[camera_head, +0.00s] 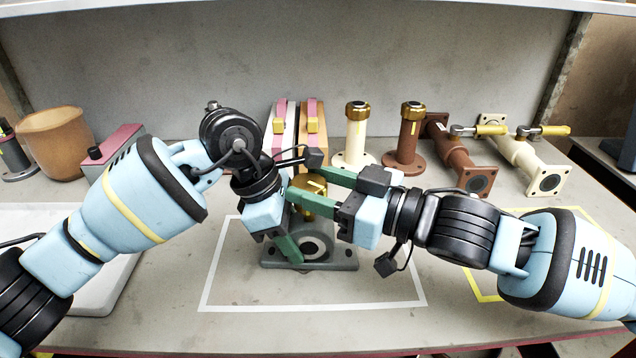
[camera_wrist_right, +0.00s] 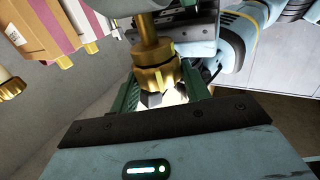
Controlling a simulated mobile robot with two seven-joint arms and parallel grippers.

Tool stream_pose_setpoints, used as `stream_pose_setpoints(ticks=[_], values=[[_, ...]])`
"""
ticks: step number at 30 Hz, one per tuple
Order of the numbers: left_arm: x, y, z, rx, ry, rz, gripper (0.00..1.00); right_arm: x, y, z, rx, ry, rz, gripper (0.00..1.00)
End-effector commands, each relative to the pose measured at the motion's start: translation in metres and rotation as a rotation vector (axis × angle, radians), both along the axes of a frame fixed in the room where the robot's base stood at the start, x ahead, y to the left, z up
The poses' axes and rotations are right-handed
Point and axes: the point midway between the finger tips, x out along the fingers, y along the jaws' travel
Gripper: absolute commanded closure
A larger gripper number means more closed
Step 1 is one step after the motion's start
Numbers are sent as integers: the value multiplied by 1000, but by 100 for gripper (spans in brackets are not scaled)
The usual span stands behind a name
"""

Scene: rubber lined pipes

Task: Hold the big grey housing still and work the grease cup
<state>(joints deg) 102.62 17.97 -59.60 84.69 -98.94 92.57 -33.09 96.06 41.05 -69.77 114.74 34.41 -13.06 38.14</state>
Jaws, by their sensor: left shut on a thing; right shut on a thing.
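The big grey housing (camera_head: 338,262) sits upright inside the white outlined rectangle on the table, its round dark bore facing me. The brass grease cup (camera_head: 314,207) stands on top of it, partly hidden by my grippers; it also shows in the right wrist view (camera_wrist_right: 157,75). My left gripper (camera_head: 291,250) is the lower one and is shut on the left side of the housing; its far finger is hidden. My right gripper (camera_head: 308,183) reaches in from the right, its green fingers on both sides of the cup and shut on it.
Pink and orange boxes (camera_head: 312,125) stand behind the housing. Cream (camera_head: 357,135) and brown (camera_head: 407,140) brass-capped pipes stand to their right, beside valve pipes with yellow handles (camera_head: 492,130). An orange pot (camera_head: 56,140) is at the left.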

Motion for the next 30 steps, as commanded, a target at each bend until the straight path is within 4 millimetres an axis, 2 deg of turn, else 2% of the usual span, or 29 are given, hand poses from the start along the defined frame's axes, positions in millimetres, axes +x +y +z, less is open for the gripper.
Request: stream_pose_setpoints(ticks=[1, 4, 15, 25, 26, 30], values=[[-1, -5, 2, -8, -3, -5, 100, -7, 6, 0, 9, 4, 3, 76], [-1, -5, 2, -8, -3, -5, 100, -8, 6, 0, 7, 3, -31, 76], [-1, -4, 2, -9, -2, -2, 100, -7, 3, 0, 9, 5, -144, 76], [0, -3, 1, -8, -2, 2, 100, -6, 2, 1, 8, 5, -152, 76], [0, -3, 1, -8, -3, 2, 100, -6, 2, 1, 8, 5, -152, 51], [0, -2, 1, -7, -2, 2, 100, -5, 1, 1, 7, 4, -155, 33]])
